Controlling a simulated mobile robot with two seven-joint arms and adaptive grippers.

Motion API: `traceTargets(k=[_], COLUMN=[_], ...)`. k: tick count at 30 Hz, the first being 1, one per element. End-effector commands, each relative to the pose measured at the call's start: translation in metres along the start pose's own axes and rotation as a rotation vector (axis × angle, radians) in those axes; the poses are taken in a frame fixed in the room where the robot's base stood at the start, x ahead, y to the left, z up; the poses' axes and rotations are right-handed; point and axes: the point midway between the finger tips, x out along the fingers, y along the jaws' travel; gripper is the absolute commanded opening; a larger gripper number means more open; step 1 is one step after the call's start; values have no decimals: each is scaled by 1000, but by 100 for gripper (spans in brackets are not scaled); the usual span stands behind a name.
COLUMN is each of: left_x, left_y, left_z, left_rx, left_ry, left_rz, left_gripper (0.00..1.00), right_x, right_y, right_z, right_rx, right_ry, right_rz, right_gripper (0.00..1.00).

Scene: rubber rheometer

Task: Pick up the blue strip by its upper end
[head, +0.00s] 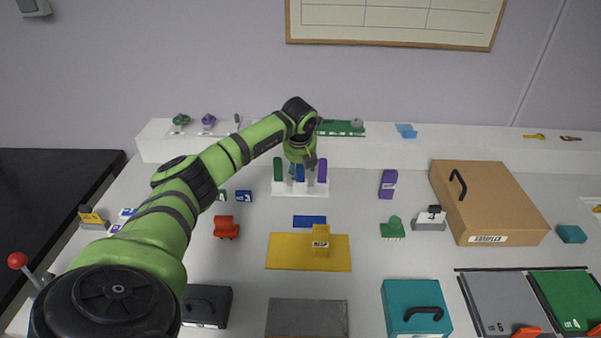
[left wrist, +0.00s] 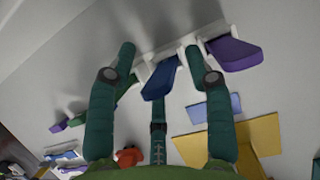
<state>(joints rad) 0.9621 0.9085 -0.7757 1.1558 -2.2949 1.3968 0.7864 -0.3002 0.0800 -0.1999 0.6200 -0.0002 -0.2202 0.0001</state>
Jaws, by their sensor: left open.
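The blue strip (head: 300,174) stands in a white rack (head: 300,191) between a green strip (head: 278,169) and a purple strip (head: 322,169). My left gripper (head: 299,167) is at the rack, over the blue strip, and hides part of it. In the left wrist view the blue strip (left wrist: 161,78) shows between the spread fingers of my open left gripper (left wrist: 160,58). The purple strip (left wrist: 235,53) lies to the right of the fingers, and the green strip is partly hidden behind the left finger. I cannot tell whether a finger touches the blue strip. My right gripper is not in view.
A white ledge (head: 400,147) runs behind the rack. In front lie a flat blue piece (head: 309,221) and a yellow mat (head: 290,252) with a yellow block. A purple block (head: 388,184) and a cardboard-coloured box (head: 490,200) stand to the right.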

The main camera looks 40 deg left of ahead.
Motion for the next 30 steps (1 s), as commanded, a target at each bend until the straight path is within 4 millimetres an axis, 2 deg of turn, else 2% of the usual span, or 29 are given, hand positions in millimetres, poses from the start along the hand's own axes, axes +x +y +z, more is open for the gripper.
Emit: traceTargets(k=[5, 6, 8, 9, 10, 23, 30], left_x=[1, 1, 1, 0, 0, -1, -22], left_y=[0, 0, 0, 0, 0, 0, -1], left_z=[0, 0, 0, 0, 0, 1, 11], left_rx=[1, 1, 0, 0, 0, 0, -1], left_ry=[-1, -1, -1, -1, -1, -2, -6], left_rz=[-1, -1, -1, -1, -1, -1, -4], left_gripper=[52, 48, 24, 8, 5, 5, 5], right_x=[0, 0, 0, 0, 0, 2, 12], right_y=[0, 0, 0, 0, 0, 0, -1], right_z=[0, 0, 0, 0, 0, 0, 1], right_rx=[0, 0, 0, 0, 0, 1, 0], right_ry=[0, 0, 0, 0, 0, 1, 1], right_rz=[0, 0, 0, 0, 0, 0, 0], right_gripper=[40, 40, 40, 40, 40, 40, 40])
